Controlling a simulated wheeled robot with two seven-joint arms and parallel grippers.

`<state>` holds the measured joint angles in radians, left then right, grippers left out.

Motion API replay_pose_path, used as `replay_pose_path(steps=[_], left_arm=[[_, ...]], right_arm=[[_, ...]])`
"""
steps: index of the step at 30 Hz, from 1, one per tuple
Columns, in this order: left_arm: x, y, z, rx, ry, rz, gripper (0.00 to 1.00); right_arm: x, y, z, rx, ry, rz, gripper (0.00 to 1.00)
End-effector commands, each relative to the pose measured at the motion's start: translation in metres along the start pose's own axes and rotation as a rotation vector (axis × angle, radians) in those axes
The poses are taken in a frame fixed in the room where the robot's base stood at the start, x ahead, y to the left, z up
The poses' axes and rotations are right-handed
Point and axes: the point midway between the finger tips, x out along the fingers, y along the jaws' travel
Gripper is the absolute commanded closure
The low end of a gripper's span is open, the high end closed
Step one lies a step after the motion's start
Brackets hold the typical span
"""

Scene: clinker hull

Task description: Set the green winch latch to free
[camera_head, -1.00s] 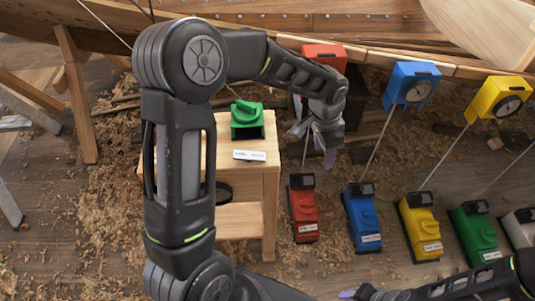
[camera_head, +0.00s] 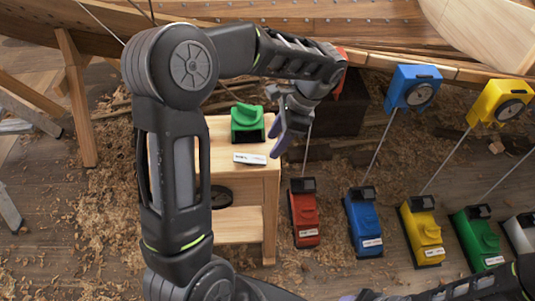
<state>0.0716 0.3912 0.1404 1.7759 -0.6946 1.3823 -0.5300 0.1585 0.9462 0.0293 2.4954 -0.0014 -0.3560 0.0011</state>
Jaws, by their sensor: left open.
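A green latch-like block (camera_head: 247,118) with a dark front opening sits on the small wooden stand, left of centre. A white label (camera_head: 250,158) lies in front of it, its print too small to read. A green winch unit (camera_head: 476,240) with a dark top stands on the floor at the right. My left gripper (camera_head: 278,138) is open and empty, just right of the block and apart from it, above the stand's right edge. My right gripper (camera_head: 364,295) shows only in part at the bottom edge; its fingers are not clear.
The wooden stand (camera_head: 271,190) has a lower shelf. Red (camera_head: 305,215), blue (camera_head: 363,222) and yellow (camera_head: 423,235) units stand on the shaving-strewn floor. Thin cables run up to blue (camera_head: 411,85) and yellow (camera_head: 497,100) blocks by the hull (camera_head: 350,25).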

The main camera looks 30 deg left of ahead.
Motion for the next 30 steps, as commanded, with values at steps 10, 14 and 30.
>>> replay_pose_path(steps=[10, 14, 30], left_arm=[[0.051, 0.000, 0.000, -0.001, -0.001, 0.002, 0.51], [0.057, 0.000, 0.000, 0.000, 0.000, 0.001, 0.51], [0.057, 0.000, 0.000, 0.000, 0.001, 0.000, 0.75]], right_arm=[[0.000, 0.000, 0.000, 0.000, 0.000, 0.000, 0.64], [0.000, 0.000, 0.000, 0.000, 0.000, 0.000, 0.64], [0.000, 0.000, 0.000, 0.000, 0.000, 0.000, 0.64]])
